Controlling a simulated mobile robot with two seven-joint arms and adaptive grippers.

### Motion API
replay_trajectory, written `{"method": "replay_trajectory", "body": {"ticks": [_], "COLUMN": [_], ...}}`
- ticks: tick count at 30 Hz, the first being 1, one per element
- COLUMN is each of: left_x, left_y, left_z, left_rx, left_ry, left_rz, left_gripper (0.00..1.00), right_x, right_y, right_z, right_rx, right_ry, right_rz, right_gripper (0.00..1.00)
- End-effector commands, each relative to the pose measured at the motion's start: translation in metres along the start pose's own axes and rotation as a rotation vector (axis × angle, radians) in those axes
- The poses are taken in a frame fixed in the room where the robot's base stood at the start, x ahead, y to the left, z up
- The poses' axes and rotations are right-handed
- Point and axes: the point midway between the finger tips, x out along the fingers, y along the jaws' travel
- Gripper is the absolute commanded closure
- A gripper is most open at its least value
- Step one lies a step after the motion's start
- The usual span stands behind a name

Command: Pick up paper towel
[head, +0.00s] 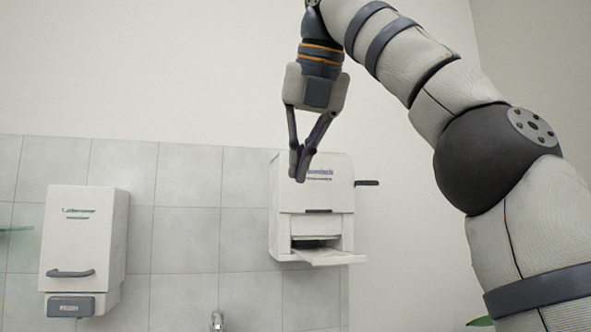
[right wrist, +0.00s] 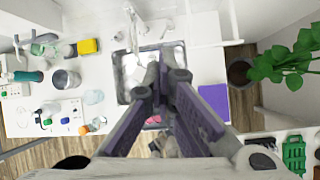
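A white wall dispenser (head: 312,195) hangs on the tiled wall in the head view. A white sheet, which looks like the paper towel (head: 332,257), sticks out of its lower slot. I cannot tell for certain whether it is paper or part of the dispenser. My right gripper (head: 298,172) points down in front of the dispenser's top left part in the picture, above the slot and apart from the sheet. Its fingertips come together, with nothing seen between them; they also show together in the right wrist view (right wrist: 163,75). My left gripper is not in view.
A second white dispenser (head: 85,240) with a grey lever hangs at the left, and a tap (head: 217,322) shows below. The right wrist view looks down on a white counter with a sink, several bottles and cups, a yellow block (right wrist: 88,46) and a plant (right wrist: 285,62).

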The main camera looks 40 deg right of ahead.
Motion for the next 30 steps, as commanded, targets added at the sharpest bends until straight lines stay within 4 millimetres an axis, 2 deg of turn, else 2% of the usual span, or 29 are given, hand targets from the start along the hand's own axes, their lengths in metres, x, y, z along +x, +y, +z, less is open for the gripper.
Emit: {"method": "replay_trajectory", "body": {"ticks": [5, 14, 24, 25, 30], "left_x": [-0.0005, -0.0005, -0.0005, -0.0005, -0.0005], "left_y": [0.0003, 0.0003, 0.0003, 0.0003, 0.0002], "left_z": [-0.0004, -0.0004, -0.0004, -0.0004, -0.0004], "left_rx": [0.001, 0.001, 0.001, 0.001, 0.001], "left_ry": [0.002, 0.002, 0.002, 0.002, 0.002], "left_rz": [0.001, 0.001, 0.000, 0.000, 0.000], "left_gripper": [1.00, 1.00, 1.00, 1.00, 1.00], "right_x": [-0.0070, -0.0077, -0.0077, -0.0076, -0.0076], "right_y": [0.0014, 0.0020, 0.0019, 0.0019, 0.0019], "right_z": [0.0008, 0.0007, 0.0007, 0.0007, 0.0007], "right_rx": [-0.002, -0.003, -0.003, -0.003, -0.003], "right_ry": [-0.005, -0.004, -0.004, -0.004, -0.004], "right_rz": [0.004, 0.006, 0.006, 0.006, 0.006], "right_gripper": [1.00, 1.00, 0.24, 0.20, 0.20]}}
